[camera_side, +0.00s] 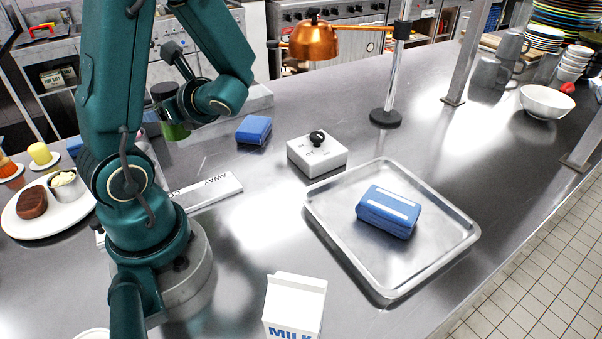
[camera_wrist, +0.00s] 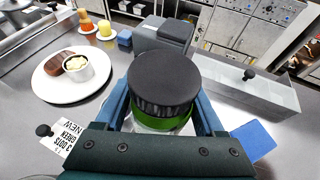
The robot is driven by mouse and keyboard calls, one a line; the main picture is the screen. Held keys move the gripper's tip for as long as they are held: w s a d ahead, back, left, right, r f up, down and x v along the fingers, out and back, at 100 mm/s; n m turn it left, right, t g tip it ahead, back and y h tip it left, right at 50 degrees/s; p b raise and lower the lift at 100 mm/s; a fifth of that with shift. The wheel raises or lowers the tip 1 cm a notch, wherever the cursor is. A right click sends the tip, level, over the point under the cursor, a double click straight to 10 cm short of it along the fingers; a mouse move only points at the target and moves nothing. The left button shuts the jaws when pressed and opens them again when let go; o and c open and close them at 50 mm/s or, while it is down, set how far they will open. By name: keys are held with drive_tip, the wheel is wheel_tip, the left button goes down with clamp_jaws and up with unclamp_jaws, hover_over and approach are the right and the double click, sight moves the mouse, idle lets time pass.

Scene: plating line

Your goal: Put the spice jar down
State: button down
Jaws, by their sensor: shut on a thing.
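The spice jar (camera_wrist: 166,80) has a broad black lid and a green band. It stands between the fingers of my gripper (camera_wrist: 164,118) in the wrist view, and the gripper is shut on it. In the side view the jar (camera_side: 174,125) shows green with a dark lid, roughly upright and partly hidden behind my arm. Its base is close to the steel counter (camera_side: 245,215); I cannot tell whether it touches.
A white plate (camera_wrist: 48,88) with brown food and a small cup lies left of the jar. A blue block (camera_side: 253,130), a grey box with a black knob (camera_side: 318,152) and a steel tray (camera_side: 345,254) holding a blue pack are to the right. A milk carton (camera_side: 295,303) stands in front.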

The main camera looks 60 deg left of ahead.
drive_tip(key=w+d+f+m+t, duration=0.1)
drive_tip(key=w+d+f, duration=0.1)
drive_tip(key=w, duration=0.3)
drive_tip(key=w+d+f+m+t, duration=0.1)
drive_tip(key=w+d+f+t, duration=0.1)
drive_tip(key=w+d, duration=0.3)
drive_tip(key=w+d+f+m+t, duration=0.1)
drive_tip(key=w+d+f+m, duration=0.1)
drive_tip(key=w, duration=0.3)
drive_tip(key=shift+w+d+f+t+y, duration=0.3)
drive_tip(key=shift+d+f+t+y, duration=0.1)
drive_tip(key=shift+d, duration=0.25)
drive_tip(key=shift+f, duration=1.95)
drive_tip(key=shift+f, duration=0.15)
unclamp_jaws()
